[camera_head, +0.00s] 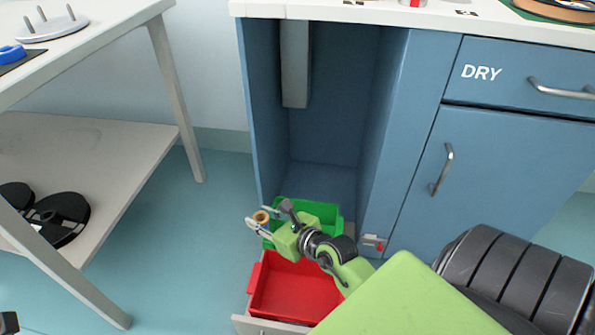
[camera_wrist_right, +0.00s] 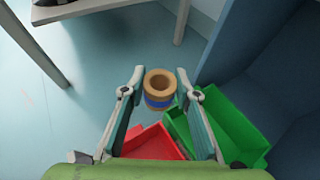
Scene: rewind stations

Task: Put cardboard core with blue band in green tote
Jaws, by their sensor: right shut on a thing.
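The cardboard core (camera_head: 261,217) is a short brown tube. In the right wrist view the core (camera_wrist_right: 159,88) shows its open end and a blue band round its side. My right gripper (camera_wrist_right: 160,76) is shut on it, one finger at each side, and holds it in the air. The green tote (camera_head: 322,208) stands at the foot of the blue cabinet's open bay, partly hidden by my right gripper and wrist. In the right wrist view the green tote (camera_wrist_right: 232,122) lies right of the core. My left gripper does not show clearly.
A red tote (camera_head: 285,286) sits in a pulled-out drawer in front of the green one. The blue cabinet (camera_head: 412,130) rises behind and right. A white table (camera_head: 100,150) with black reels (camera_head: 62,215) on its lower shelf stands at left. Floor between is clear.

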